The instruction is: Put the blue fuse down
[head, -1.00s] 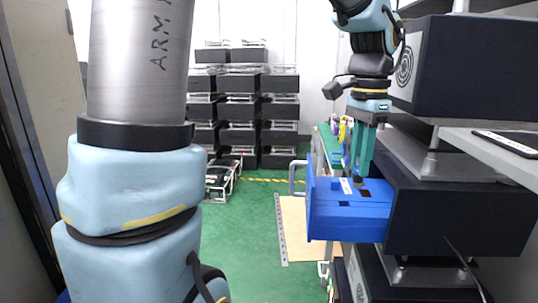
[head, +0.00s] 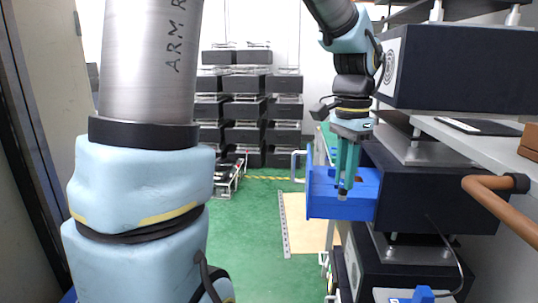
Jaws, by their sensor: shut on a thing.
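My gripper (head: 346,184) points straight down with its teal fingers close together. It is shut on a small piece, taken as the blue fuse (head: 343,195); only a pale grey bit shows below the fingertips, and its blue part cannot be told apart. The gripper is at the blue open-topped drawer (head: 325,207), which sticks out from a dark box (head: 425,197). In the picture the fingertips overlap the drawer's near side. Whether the fuse touches the drawer is unclear.
A brown bar handle (head: 490,183) juts out at right, beside a grey shelf (head: 465,140). Another dark box (head: 460,68) stands above. A blue part (head: 415,296) shows at the bottom edge. The green floor (head: 262,225) left of the drawer is clear.

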